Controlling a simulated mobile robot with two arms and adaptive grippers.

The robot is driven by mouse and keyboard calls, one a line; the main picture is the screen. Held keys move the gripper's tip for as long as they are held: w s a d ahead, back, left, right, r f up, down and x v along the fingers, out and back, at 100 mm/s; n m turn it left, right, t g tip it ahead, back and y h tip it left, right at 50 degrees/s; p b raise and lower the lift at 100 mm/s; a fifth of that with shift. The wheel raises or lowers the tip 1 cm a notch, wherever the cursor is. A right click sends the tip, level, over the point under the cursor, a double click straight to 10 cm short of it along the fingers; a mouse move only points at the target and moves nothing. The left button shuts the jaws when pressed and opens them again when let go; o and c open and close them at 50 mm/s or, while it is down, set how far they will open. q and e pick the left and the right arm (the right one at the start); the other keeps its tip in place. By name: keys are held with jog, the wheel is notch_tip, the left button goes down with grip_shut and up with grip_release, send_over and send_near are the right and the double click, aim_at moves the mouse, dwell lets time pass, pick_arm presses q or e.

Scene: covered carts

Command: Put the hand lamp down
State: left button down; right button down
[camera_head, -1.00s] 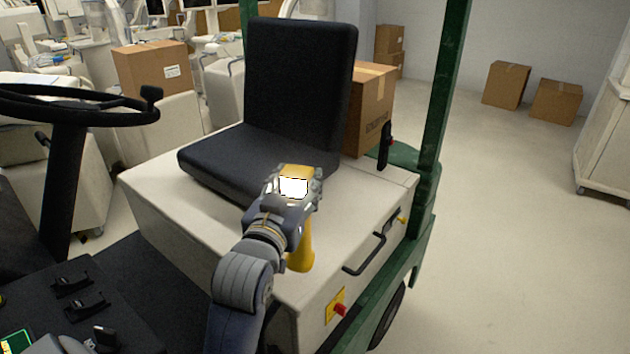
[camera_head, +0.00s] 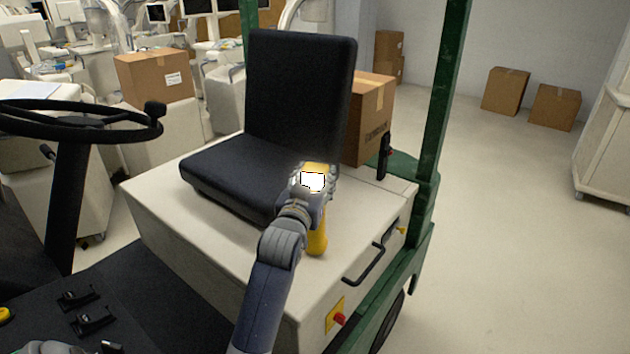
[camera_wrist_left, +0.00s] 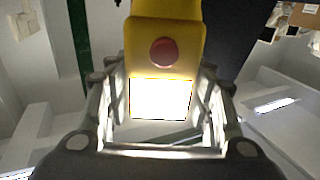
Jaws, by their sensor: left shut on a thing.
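The hand lamp (camera_head: 317,243) is yellow, and its lower part shows below my left gripper (camera_head: 313,182) in the head view. My left gripper is shut on the lamp, over the pale seat base (camera_head: 240,257) beside the black seat. In the left wrist view the lamp (camera_wrist_left: 165,22) is between the fingers of my left gripper (camera_wrist_left: 162,100). It has a round red button and a bright white rectangle. Whether the lamp's lower end touches the base's top I cannot tell. My right gripper is not recognisable in these views.
The black seat (camera_head: 300,110) stands left of and behind the lamp. A cardboard box (camera_head: 370,120) is behind the seat, next to a green post (camera_head: 445,100). A black handle (camera_head: 372,265) and a red knob (camera_head: 340,319) are on the base's side. A steering wheel (camera_head: 75,125) is at left.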

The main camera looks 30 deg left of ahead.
pick_arm(q)
jog(key=shift+f, duration=0.6)
jog(key=shift+f, duration=0.2)
jog(key=c, duration=0.7)
grip_release()
jog(key=shift+c, duration=0.2)
